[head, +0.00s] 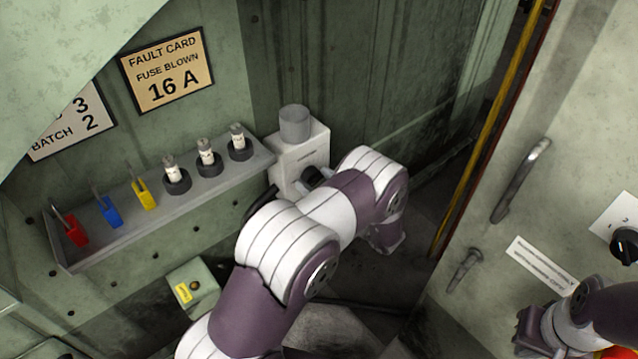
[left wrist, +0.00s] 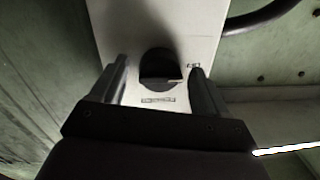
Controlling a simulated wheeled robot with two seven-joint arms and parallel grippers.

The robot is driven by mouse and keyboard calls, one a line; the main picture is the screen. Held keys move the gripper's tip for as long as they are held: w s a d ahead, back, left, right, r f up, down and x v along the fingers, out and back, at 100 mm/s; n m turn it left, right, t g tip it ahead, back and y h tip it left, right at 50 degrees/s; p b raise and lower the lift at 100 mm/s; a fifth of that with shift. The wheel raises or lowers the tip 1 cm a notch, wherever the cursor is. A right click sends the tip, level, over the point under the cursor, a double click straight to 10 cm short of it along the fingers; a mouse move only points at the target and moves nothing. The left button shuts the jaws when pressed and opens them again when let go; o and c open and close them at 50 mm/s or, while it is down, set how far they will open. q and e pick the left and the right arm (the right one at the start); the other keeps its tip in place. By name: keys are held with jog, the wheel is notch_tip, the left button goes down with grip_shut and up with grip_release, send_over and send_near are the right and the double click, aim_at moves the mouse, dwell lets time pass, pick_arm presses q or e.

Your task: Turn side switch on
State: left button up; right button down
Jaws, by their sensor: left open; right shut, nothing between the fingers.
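A black rounded switch knob (left wrist: 160,66) sits on a pale box (left wrist: 190,25) in the left wrist view. In the head view this appears to be the white box (head: 290,160) with a grey cylinder on top. My left gripper (left wrist: 159,72) is open, one finger on each side of the knob, with gaps visible; contact cannot be told. In the head view, my left gripper (head: 313,178) is a dark shape against the box, mostly hidden by my arm. Small labels lie near the knob, too small to read. My right gripper (head: 527,332) is shut and empty at the lower right.
A cabinet door at right carries a handle (head: 521,180) and a black rotary knob (head: 625,245). A cable (left wrist: 262,18) curves beside the pale box.

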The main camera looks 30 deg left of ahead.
pick_arm(q)
jog(key=c, duration=1)
jog(key=shift+r, duration=0.1)
jog(key=m+p, duration=0.2)
jog(key=m, duration=0.1)
jog(key=m+p, duration=0.2)
jog(key=m, duration=0.2)
jog(key=shift+m, duration=0.4)
jog(key=m+t+p, duration=0.1)
jog(key=m+p, duration=0.1)
jog(key=m, duration=0.3)
jog(key=shift+m, duration=0.4)
jog(key=shift+s+f+m+t+p, duration=0.1)
jog(key=shift+m+t+p, duration=0.15)
jog(key=shift+m, duration=1.1)
jog(key=shift+s+f+m+t+p, duration=0.1)
jog(key=shift+m+t+p, duration=0.1)
jog(key=shift+m, duration=1.15)
